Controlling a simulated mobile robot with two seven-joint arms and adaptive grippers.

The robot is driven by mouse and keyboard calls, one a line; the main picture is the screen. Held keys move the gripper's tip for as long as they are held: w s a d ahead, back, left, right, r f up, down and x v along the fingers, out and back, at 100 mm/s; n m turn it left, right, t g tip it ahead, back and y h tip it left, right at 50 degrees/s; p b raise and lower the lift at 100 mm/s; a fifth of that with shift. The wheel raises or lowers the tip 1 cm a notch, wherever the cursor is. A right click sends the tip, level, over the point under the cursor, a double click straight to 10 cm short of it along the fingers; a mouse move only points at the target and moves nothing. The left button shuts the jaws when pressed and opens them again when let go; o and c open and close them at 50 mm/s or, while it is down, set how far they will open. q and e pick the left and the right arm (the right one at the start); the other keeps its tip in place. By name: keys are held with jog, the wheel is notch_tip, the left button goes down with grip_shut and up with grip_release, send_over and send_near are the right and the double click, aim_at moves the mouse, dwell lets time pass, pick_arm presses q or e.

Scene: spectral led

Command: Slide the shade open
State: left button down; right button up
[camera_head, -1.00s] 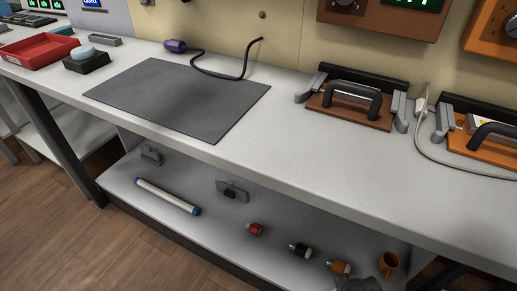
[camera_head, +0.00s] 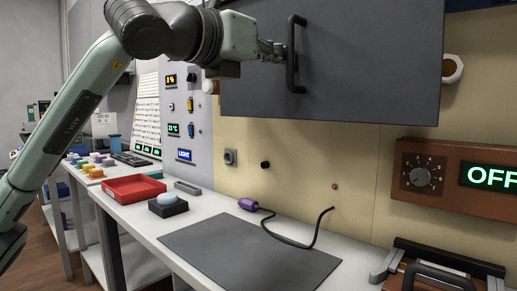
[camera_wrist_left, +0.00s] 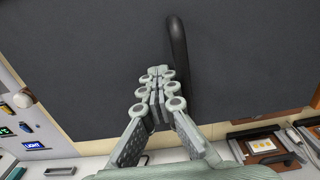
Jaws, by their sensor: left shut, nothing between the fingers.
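The shade (camera_head: 365,65) is a large dark grey panel on the wall, with a vertical black bar handle (camera_head: 292,62) near its left side. In the left wrist view the shade (camera_wrist_left: 80,45) fills the upper background, and the handle (camera_wrist_left: 178,50) stands just right of my fingertips. My left gripper (camera_head: 278,50) is shut and empty, with its fingers at the left side of the handle. In the left wrist view the closed fingers (camera_wrist_left: 158,78) lie beside the bar, not around it. I cannot tell whether they touch it. My right gripper is out of view.
Below the shade is a white bench with a dark mat (camera_head: 250,255), a purple-ended cable (camera_head: 249,204), a red tray (camera_head: 135,188) and a black block with a pale blue top (camera_head: 168,205). A brown dial box (camera_head: 455,172) is on the wall at right.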

aim_at(343, 52)
pick_arm(q)
jog(key=shift+s+d+b, duration=0.6)
jog(key=shift+s+d, duration=0.45)
jog(key=shift+d, duration=0.15)
jog(key=shift+s+d+f+b, duration=0.1)
jog(key=shift+s+d+b, duration=0.4)
jog(key=shift+s+d, duration=0.35)
jog(key=shift+s+d+b, duration=0.45)
jog(key=shift+s+d, duration=0.1)
jog(key=shift+d, duration=0.45)
jog(key=shift+s+d, duration=0.45)
jog(key=shift+d, duration=0.15)
jog(key=shift+s+d+b, duration=1)
jog(key=shift+s+d, duration=0.35)
jog(key=shift+d, duration=0.25)
jog(key=shift+s+d+b, duration=0.95)
jog(key=shift+s+d, duration=0.35)
jog(key=shift+d, duration=0.3)
jog(key=shift+s+d, duration=0.5)
jog(key=shift+d, duration=0.3)
